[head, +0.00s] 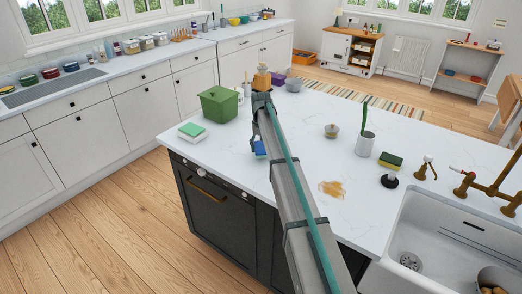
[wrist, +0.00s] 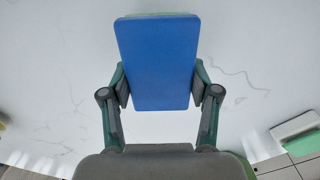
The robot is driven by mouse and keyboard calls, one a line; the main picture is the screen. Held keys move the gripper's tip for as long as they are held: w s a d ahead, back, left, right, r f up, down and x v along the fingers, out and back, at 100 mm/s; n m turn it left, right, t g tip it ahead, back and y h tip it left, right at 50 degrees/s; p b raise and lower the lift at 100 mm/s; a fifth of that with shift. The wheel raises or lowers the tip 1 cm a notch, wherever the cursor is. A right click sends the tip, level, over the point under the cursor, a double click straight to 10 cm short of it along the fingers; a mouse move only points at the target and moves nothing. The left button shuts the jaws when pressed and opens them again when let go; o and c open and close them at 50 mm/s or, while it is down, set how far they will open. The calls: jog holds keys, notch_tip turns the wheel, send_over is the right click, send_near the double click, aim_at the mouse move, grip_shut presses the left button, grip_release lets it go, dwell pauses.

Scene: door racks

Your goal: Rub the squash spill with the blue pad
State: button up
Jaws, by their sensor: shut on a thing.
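The blue pad (wrist: 157,62) fills the upper middle of the wrist view, with a thin green edge at its far side. My gripper (wrist: 158,88) is shut on it, one finger on each side. In the head view a small part of the blue pad (head: 260,150) shows beside my arm, over the island worktop. My arm hides much of the gripper there, and I cannot tell whether the pad touches the worktop. The squash spill (head: 332,189) is an orange-brown patch on the white worktop, right of my arm and apart from the pad.
A green lidded box (head: 219,104) and a green-and-white pad (head: 192,131) are at the left of the island worktop (head: 215,152). A glass lidded pot (head: 331,131), white vase (head: 365,143), green-and-yellow sponge (head: 391,160) and sink (head: 450,235) lie right. The worktop around the spill is clear.

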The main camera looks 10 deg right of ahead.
jog(key=shift+r+p, duration=0.95)
jog(key=shift+r, duration=1.55)
jog(key=shift+d+f+b, duration=0.15)
jog(key=shift+b, duration=0.45)
